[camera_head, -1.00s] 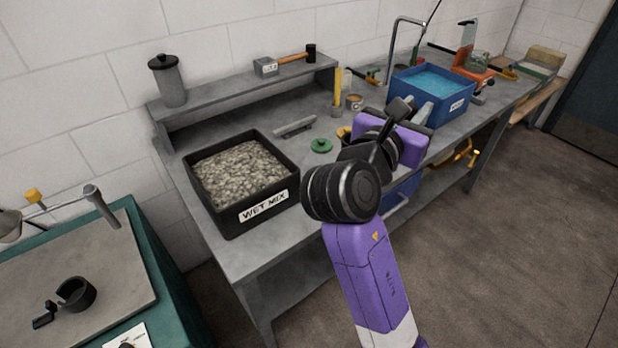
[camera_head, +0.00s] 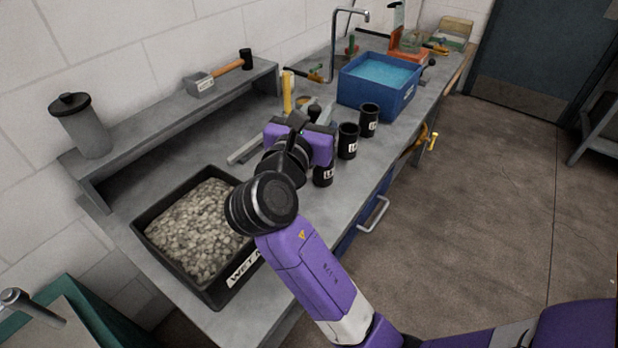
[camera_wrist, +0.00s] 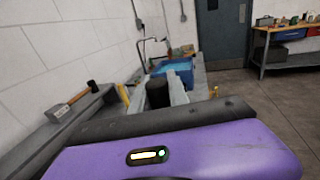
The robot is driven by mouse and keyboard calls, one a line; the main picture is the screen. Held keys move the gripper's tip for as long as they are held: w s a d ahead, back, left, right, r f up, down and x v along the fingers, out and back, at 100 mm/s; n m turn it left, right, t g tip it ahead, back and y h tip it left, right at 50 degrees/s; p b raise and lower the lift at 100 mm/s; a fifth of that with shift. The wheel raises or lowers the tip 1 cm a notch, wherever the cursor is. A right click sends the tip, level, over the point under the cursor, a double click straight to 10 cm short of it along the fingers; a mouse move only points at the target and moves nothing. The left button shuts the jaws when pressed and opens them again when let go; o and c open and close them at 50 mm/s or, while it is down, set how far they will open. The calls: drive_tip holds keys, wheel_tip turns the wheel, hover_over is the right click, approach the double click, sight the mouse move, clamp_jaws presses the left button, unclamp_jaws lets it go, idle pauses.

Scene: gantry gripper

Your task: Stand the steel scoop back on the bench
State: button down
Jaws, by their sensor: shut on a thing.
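My gripper (camera_wrist: 158,86) shows in the wrist view as two pale fingers closed about a dark, round-sided thing (camera_wrist: 158,95). I take this to be the held steel scoop; its bowl cannot be made out. The grey bench (camera_head: 165,172) runs from the wet mix tray to the far corner.
The black wet mix tray (camera_head: 150,252) is at the bench's near end. Several labelled black cups, including one cup (camera_head: 348,140), stand along the front edge right of my gripper. A blue water tub (camera_head: 376,100) is beyond. A hammer (camera_head: 220,72) lies on the raised shelf (camera_head: 150,128).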

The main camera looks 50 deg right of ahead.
wheel_tip(320, 180, down, 15)
drive_tip(key=shift+f+b, duration=0.15)
drive_tip(key=shift+b, duration=0.25)
drive_tip(key=shift+f, duration=0.1)
drive_tip(key=c, duration=1.3)
unclamp_jaws()
drive_tip(key=b+v, duration=0.1)
drive_tip(key=v, duration=1.1)
drive_tip(key=shift+b, duration=0.4)
